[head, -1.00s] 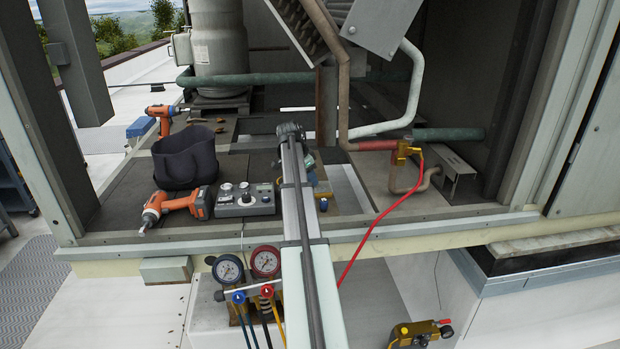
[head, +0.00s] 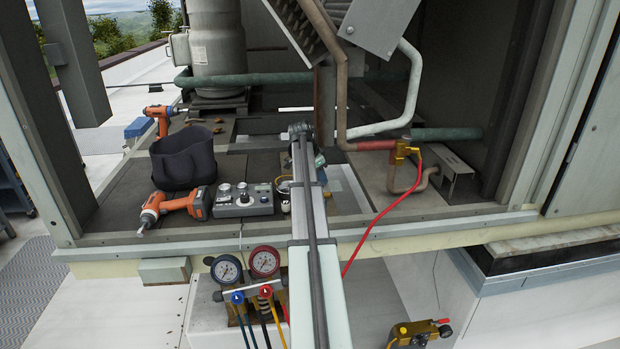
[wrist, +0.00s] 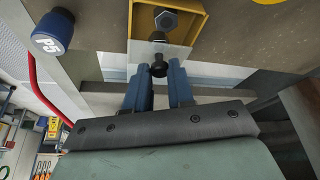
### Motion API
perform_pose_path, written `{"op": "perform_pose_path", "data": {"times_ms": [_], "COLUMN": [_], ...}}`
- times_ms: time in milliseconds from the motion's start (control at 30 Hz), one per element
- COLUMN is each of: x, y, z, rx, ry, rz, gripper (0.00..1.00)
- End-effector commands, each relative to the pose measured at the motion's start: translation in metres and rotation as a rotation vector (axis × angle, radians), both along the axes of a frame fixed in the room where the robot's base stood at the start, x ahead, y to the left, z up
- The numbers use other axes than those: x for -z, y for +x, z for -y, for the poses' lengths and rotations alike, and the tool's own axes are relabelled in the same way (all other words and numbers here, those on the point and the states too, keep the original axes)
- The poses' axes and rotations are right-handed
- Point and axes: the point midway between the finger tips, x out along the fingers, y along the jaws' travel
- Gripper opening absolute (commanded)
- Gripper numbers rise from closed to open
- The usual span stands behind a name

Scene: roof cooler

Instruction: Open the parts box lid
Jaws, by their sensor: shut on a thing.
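The parts box (wrist: 199,25) is a yellow, open-topped tray at the top of the wrist view. Its far part is uncovered and shows a dark bolt (wrist: 166,20). A pale lid plate (wrist: 138,56) lies over its near part and extends toward me. A black knob (wrist: 158,67) stands at the plate's near end. My gripper (wrist: 158,76) has its blue fingers on either side of the knob, shut on it. In the head view my arm hides the box and most of my gripper.
A blue cap marked P5 (wrist: 52,33) is left of the box in the wrist view. A control box (head: 243,200), an orange drill (head: 178,204) and a black bag (head: 184,161) stand left of my arm. A red hose (head: 385,217) runs close on its right.

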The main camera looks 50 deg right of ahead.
Motion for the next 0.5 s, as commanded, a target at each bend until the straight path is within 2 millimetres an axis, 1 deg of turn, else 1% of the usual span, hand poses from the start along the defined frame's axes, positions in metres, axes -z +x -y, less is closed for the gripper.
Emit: {"op": "perform_pose_path", "data": {"times_ms": [33,200,300,500], "x": [0.000,0.000,0.000,0.000], "y": [-0.008,-0.025,-0.028,-0.028], "z": [0.009,0.025,0.028,0.029], "rx": [0.003,0.002,0.001,0.001], "ry": [-0.001,-0.001,-0.001,-0.002], "rz": [0.001,0.000,0.000,0.000], "gripper": [0.00,0.00,0.00,0.00]}}
